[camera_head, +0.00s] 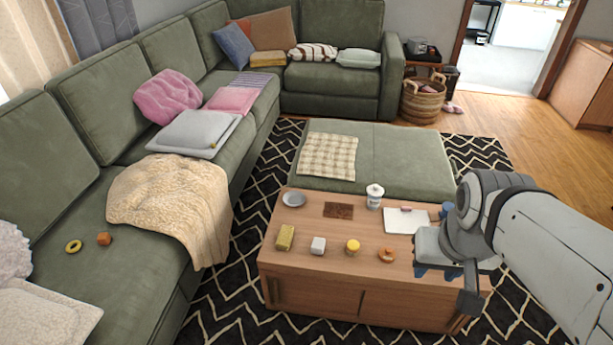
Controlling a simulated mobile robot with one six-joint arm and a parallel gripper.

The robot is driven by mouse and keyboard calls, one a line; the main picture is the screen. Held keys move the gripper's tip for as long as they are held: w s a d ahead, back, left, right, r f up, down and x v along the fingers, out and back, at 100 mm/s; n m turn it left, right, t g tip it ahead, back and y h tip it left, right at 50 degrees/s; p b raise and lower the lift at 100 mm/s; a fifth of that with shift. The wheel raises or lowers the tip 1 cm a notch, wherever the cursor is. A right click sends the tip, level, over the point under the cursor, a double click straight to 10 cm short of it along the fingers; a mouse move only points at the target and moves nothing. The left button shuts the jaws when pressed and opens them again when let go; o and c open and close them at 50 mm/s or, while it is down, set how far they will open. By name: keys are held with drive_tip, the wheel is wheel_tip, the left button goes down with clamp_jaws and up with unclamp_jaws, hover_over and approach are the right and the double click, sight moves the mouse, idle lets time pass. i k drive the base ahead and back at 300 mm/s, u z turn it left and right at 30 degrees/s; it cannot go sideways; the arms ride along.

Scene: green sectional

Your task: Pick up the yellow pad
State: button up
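A small yellow block-shaped pad (285,237) lies on the left front part of the wooden coffee table (310,272). Its top looks patterned, but it is too small to tell more. My gripper (437,272) is over the right end of the table, well to the right of the pad and apart from it. My arm partly hides the gripper, so whether its fingers are open or shut does not show.
Behind are a grey dish (294,198), brown mat (338,210), lidded cup (374,196) and white paper (406,221). A green sofa (125,262) stands left.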

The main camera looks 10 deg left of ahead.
sight(285, 239)
drive_tip(key=k, duration=0.4)
drive_tip(key=u, duration=1)
drive_tip(key=i, duration=1.6)
drive_tip(key=z, duration=0.4)
